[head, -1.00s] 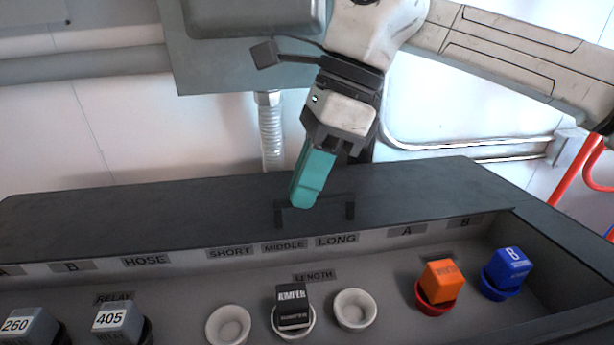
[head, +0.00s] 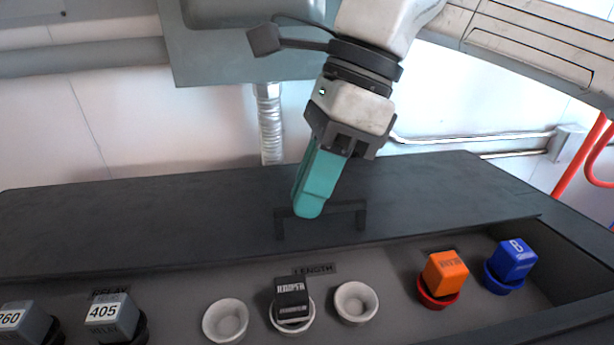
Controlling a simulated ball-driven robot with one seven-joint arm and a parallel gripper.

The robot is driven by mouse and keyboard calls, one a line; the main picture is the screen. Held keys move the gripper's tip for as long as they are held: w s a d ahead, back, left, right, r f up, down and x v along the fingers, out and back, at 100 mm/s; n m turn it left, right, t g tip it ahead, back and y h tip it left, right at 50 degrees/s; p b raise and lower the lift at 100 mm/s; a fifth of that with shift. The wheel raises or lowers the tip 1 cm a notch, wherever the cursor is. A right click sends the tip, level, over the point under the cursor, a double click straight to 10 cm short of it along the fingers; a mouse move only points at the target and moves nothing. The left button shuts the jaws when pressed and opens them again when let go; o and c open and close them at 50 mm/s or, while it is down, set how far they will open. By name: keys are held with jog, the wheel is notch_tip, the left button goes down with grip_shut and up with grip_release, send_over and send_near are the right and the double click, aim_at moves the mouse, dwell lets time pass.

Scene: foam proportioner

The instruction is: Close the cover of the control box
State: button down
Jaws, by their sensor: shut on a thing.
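The dark grey cover (head: 150,220) of the control box lies flat over the back part of the box and leaves the front part open. A black bar handle (head: 345,218) stands near the cover's front edge. My gripper (head: 308,208) has teal fingers and reaches down from above. It is shut on the handle left of its middle; the fingers hide part of the bar.
The open front part holds a black jumper block (head: 292,297) in a socket between two empty white sockets (head: 226,320) (head: 356,302). Grey relay blocks (head: 108,318) stand at left. An orange block (head: 446,273) and a blue block (head: 512,259) stand at right.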

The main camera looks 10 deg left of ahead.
jog(key=s+d+r+b, duration=0.2)
jog(key=s+d+b, duration=0.1)
jog(key=s, duration=0.8)
jog(key=shift+s+d, duration=0.15)
jog(key=shift+s, duration=0.2)
jog(key=c, duration=1.3)
grip_release()
jog(key=shift+s+d+r, duration=0.1)
jog(key=shift+o, duration=0.5)
jog(key=b+v, duration=0.1)
jog(key=v, duration=0.9)
jog(key=shift+r, duration=0.35)
jog(key=shift+d, duration=0.1)
